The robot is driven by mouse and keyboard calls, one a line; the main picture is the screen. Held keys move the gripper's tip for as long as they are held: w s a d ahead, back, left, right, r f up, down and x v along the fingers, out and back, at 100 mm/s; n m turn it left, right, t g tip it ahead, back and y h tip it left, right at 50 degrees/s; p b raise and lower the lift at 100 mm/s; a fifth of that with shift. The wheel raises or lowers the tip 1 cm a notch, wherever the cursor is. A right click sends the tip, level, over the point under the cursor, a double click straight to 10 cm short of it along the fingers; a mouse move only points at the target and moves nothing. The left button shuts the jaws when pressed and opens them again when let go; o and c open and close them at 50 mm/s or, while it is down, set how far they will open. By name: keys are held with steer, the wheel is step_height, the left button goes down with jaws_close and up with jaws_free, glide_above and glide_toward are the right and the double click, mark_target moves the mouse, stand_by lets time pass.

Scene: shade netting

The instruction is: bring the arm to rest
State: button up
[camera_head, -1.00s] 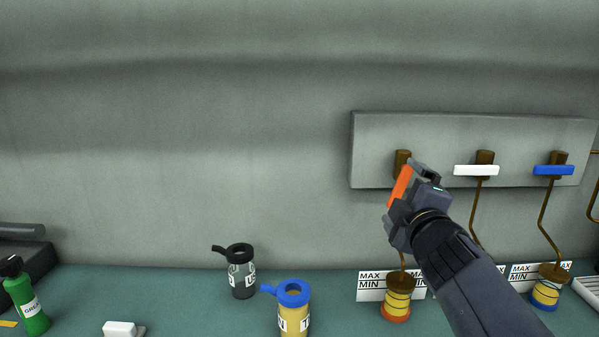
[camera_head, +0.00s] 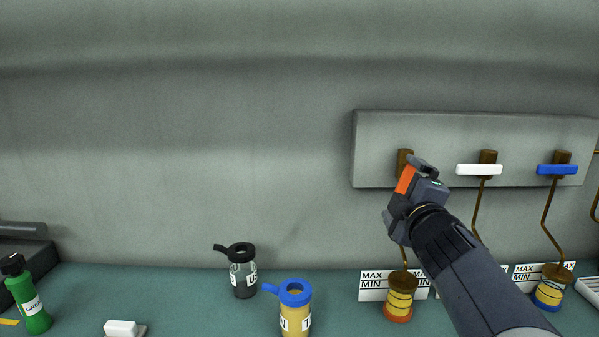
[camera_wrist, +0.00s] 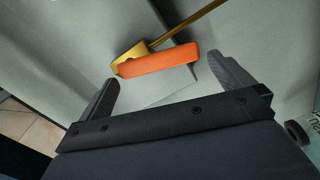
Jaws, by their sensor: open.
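My gripper (camera_head: 413,181) is raised in front of the leftmost tap on the grey wall panel (camera_head: 374,122). In the wrist view my gripper (camera_wrist: 172,85) has its two fingers spread wide, with the orange tap handle (camera_wrist: 158,60) just beyond and between them. The orange handle (camera_head: 405,179) also shows in the head view, partly covered by the gripper. The wrist view does not show clearly whether a finger touches it. My forearm reaches in from the lower right.
A white handle (camera_head: 480,169) and a blue handle (camera_head: 557,169) sit to the right. Below are a cup with an orange base (camera_head: 400,298), a blue-lidded bottle (camera_head: 294,309), a black-lidded bottle (camera_head: 243,272) and a green bottle (camera_head: 30,301). The wall at left is clear.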

steer(key=s+p, duration=0.3)
steer(key=s, duration=0.6)
steer(key=w+b, duration=0.3)
steer(key=w, duration=0.7)
steer(key=shift+f+b, duration=0.15)
steer(key=shift+b, duration=0.2)
steer(key=r+m+p, duration=0.1)
steer(key=m+p, duration=0.1)
steer(key=m, duration=0.3)
steer(key=a+r+m+p, duration=0.1)
steer(key=r+m+p, duration=0.1)
steer(key=m, duration=0.2)
steer(key=r+m+p, duration=0.1)
steer(key=m+p, duration=0.1)
steer(key=m, duration=0.3)
steer(key=shift+s+a+r+m+p, duration=0.25)
steer(key=shift+s+m+p, duration=0.05)
steer(key=shift+s+p, duration=0.1)
